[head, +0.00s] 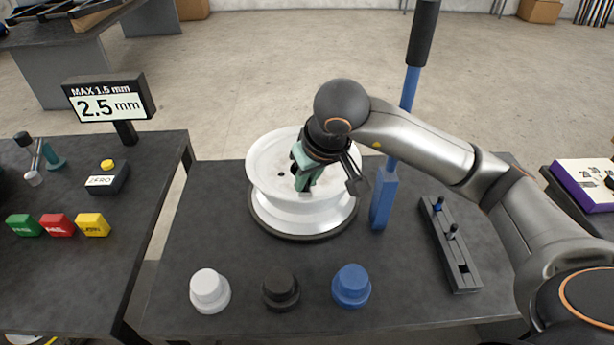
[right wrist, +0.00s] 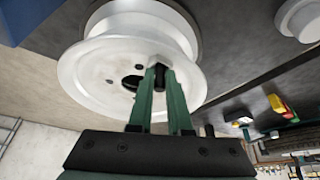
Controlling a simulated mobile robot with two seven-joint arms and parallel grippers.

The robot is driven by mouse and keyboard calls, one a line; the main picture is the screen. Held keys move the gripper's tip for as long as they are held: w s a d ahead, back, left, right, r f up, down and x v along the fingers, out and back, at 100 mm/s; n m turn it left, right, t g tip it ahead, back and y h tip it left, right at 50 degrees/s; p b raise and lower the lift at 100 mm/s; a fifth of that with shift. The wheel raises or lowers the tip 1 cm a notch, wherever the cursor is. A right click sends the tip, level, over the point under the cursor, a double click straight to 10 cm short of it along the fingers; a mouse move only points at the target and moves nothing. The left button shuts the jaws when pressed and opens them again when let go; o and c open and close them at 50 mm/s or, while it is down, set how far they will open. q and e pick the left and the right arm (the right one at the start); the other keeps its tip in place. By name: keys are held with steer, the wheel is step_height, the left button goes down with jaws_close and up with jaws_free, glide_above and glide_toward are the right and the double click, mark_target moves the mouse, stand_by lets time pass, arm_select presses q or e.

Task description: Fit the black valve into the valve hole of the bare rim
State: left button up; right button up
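The bare rim (head: 262,170) is white and sits on a dark round base on the middle table. It also shows in the right wrist view (right wrist: 90,72), with dark holes in its face. My right gripper (head: 303,180) is over the rim's face, its green fingers pointing down into the dish. In the right wrist view the black valve (right wrist: 159,80) stands between the fingertips, which are closed on it. The valve is hidden in the head view. I cannot tell whether its tip touches the rim or lines up with the valve hole. My left gripper is out of view.
A blue post (head: 384,200) stands close right of the rim. A dark rack (head: 452,250) holding small pieces lies further right. White (head: 209,290), black (head: 281,291) and blue (head: 351,286) stepped knobs stand in front.

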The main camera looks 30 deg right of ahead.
steer(key=p+v, duration=0.1)
steer(key=v, duration=1.1)
steer(key=shift+r+p, duration=0.2)
steer(key=shift+p, duration=0.15)
steer(key=shift+w, duration=0.1)
